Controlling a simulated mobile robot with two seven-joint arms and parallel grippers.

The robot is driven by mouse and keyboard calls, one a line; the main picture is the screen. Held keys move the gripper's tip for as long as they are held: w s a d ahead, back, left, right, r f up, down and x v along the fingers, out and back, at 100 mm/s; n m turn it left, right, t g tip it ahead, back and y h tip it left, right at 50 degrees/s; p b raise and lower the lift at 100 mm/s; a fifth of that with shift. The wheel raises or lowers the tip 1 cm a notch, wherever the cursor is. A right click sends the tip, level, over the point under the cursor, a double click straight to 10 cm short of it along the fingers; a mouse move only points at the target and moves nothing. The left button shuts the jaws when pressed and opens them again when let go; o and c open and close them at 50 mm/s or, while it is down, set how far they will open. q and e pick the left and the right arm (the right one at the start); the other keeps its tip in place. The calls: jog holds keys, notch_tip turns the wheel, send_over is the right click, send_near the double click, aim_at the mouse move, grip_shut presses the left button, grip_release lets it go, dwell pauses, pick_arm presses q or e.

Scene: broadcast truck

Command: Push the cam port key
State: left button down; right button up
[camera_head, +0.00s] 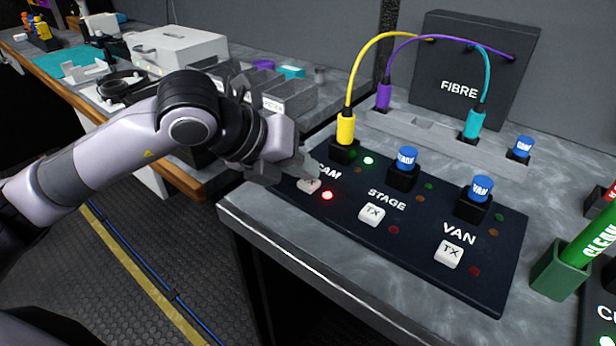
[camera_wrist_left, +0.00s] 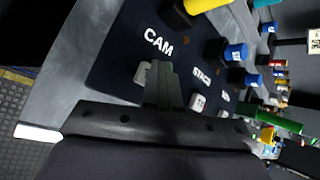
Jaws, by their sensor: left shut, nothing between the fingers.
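The dark port panel (camera_head: 405,262) lies on the grey bench with CAM, STAGE and VAN ports. The white cam key (camera_head: 309,186) is partly hidden by my left gripper (camera_head: 308,170), whose shut fingertips are at it; I cannot tell whether they press it. In the left wrist view the cam key (camera_wrist_left: 142,74) shows beside the shut fingers (camera_wrist_left: 162,75). A yellow plug (camera_head: 346,128) stands in the cam port. A green light (camera_head: 368,160) and a red light (camera_head: 327,195) are lit at CAM. My right gripper is not in view.
The stage key (camera_head: 372,214) and van key (camera_head: 449,254) are to the right, with blue-capped plugs (camera_head: 406,158) behind them. A black FIBRE box (camera_head: 470,75) with cables stands at the back. A green marker-like item (camera_head: 588,243) stands at the right. Grey trays (camera_head: 275,98) lie behind my arm.

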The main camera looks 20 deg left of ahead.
aim_at(303, 183)
pick_arm(q)
jog(key=shift+r, duration=0.2)
jog(key=shift+r+p, duration=1.65)
jog(key=shift+r, duration=1.4)
